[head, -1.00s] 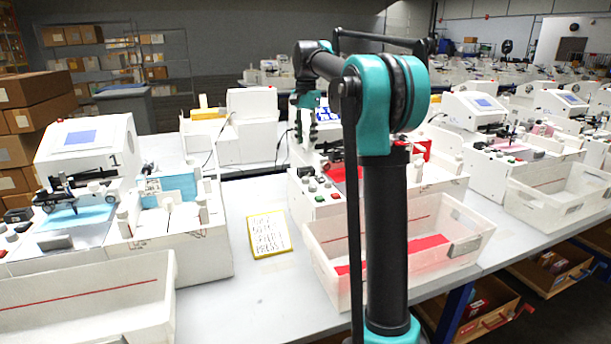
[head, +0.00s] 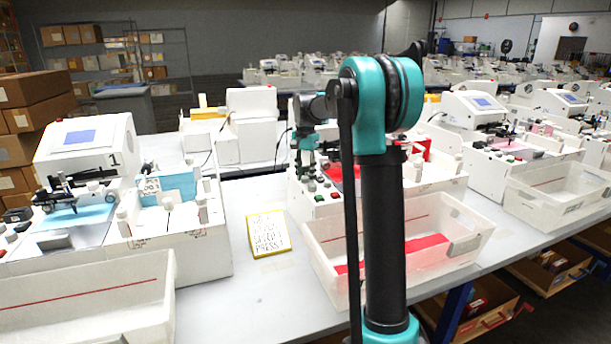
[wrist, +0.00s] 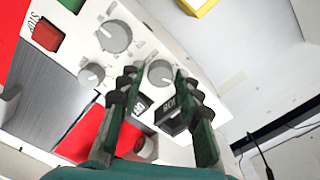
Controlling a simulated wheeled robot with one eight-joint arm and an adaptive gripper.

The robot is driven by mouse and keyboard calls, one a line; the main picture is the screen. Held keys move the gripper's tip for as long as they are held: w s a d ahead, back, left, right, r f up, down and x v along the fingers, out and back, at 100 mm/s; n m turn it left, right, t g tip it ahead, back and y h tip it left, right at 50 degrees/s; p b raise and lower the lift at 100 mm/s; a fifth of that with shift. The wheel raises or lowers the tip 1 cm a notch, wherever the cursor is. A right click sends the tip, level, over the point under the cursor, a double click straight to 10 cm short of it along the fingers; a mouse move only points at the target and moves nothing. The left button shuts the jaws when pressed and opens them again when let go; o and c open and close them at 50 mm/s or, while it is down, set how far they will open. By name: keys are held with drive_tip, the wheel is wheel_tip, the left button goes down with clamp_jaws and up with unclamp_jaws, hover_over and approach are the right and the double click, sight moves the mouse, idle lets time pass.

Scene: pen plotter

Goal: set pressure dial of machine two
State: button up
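In the head view, the middle machine (head: 330,205) is partly hidden behind my arm. My gripper (head: 307,172) is low over its front control panel. In the wrist view, the white panel carries a large grey dial (wrist: 114,37), a small grey dial (wrist: 91,75) and a medium grey dial (wrist: 160,73). My gripper (wrist: 155,72) is open, with one fingertip on each side of the medium dial. I cannot tell whether the fingers touch it. No readable label shows which dial is for pressure.
A yellow-edged note (head: 268,234) lies on the table left of the machine. A white bin (head: 325,262) stands in front. Machine 1 (head: 85,140) is at the left.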

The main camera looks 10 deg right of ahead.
drive_tip(key=shift+c, duration=0.2)
clamp_jaws()
drive_tip(key=shift+n, duration=0.3)
drive_tip(key=n, duration=0.4)
drive_tip(key=shift+a+n, duration=0.1)
drive_tip(key=shift+n, duration=2.1)
drive_tip(key=shift+o, duration=0.2)
unclamp_jaws()
